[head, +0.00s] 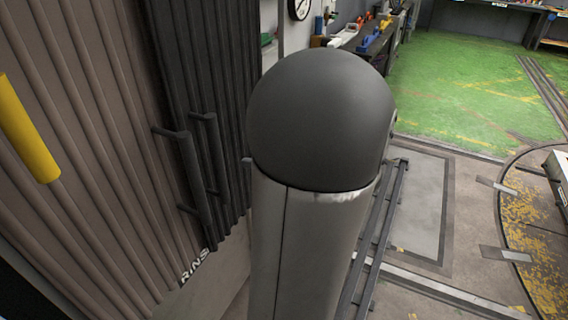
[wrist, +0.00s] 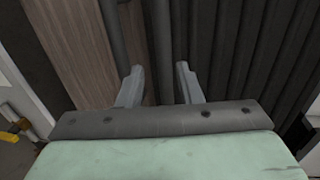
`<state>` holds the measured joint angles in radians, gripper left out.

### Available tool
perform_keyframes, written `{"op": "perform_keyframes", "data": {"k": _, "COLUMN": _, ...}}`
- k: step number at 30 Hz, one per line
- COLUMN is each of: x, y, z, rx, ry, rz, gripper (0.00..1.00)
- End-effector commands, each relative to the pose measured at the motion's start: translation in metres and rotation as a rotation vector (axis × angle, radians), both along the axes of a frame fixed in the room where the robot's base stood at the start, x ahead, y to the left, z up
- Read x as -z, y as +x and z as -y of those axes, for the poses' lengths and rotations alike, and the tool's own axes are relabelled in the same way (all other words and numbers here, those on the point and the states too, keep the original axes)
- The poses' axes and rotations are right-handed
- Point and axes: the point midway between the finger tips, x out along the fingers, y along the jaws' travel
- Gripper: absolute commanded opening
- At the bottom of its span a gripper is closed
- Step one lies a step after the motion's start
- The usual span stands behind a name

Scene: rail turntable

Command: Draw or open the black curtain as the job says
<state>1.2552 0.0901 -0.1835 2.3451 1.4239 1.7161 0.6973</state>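The black curtain (head: 205,75) hangs in dark vertical pleats left of my arm in the head view. Its pleats also fill the right of the wrist view (wrist: 255,50). Two dark upright bar handles, a nearer one (head: 194,185) and a farther one (head: 213,150), stand out in front of the curtains. In the wrist view my gripper (wrist: 159,78) is open, its two fingers apart. A dark upright bar (wrist: 159,35) shows between the fingers; I cannot tell whether they touch it. The head view does not show the gripper; my arm blocks part of the scene.
A brown pleated curtain (head: 85,130) with a yellow bar handle (head: 30,130) is on the left. A workbench (head: 372,40) stands along the back wall. Rails (head: 375,245) run on the floor right of my arm, and the green floor (head: 460,95) beyond is clear.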

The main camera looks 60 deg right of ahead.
Motion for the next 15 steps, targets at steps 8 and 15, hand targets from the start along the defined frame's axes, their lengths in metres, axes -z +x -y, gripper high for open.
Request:
{"op": "perform_keyframes", "data": {"k": 8, "x": 0.001, "y": -0.044, "z": 0.016, "rx": 0.002, "ry": -0.001, "rz": -0.001, "gripper": 0.32}}
{"op": "perform_keyframes", "data": {"k": 15, "x": 0.000, "y": -0.052, "z": 0.018, "rx": -0.001, "ry": -0.001, "rz": -0.001, "gripper": 0.32}}
